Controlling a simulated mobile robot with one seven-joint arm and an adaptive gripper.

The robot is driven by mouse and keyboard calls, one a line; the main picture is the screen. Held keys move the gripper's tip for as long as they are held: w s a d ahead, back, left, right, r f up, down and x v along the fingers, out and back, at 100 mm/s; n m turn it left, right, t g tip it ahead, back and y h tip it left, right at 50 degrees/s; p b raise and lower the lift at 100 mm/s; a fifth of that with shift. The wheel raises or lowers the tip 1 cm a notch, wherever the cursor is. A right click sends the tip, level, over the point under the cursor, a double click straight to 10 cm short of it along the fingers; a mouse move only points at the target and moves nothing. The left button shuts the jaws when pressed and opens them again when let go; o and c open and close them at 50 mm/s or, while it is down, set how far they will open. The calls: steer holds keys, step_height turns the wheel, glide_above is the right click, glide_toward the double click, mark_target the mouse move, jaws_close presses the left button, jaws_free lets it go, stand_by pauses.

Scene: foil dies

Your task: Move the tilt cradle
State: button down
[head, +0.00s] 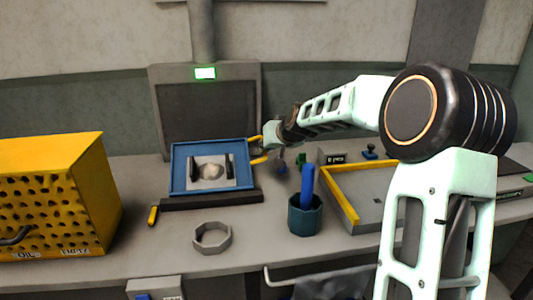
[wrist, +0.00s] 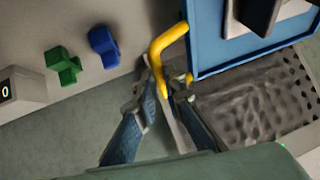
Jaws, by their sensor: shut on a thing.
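The tilt cradle is a blue tray (head: 181,185) with a pale plate and dark clamps inside. It stands tilted up towards me on the bench, in front of a grey panel, with its lower edge by a dark bar. A yellow handle (head: 258,160) sticks out from its right side. My gripper (head: 267,146) reaches this handle from the right. In the wrist view my gripper (wrist: 170,90) is shut on the yellow handle (wrist: 163,45), and the blue tray edge (wrist: 197,35) lies beside it. The cradle's far side is out of the wrist view.
A yellow perforated box (head: 50,205) stands at left. A grey ring (head: 212,237) and a teal cup (head: 305,217) with a blue object stand in front. A yellow-edged grey tray (head: 375,205) lies at right. Green (wrist: 63,65) and blue (wrist: 103,45) knobs are near my gripper.

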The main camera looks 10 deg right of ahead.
steer(key=shift+r, duration=0.2)
steer(key=c, duration=2.1)
jaws_free()
steer(key=shift+s+r, duration=0.1)
steer(key=shift+s, duration=0.05)
steer(key=shift+o, duration=0.4)
steer(key=v, duration=1.1)
steer(key=shift+s+r, duration=0.15)
steer(key=shift+s, duration=0.25)
steer(key=shift+d, duration=0.15)
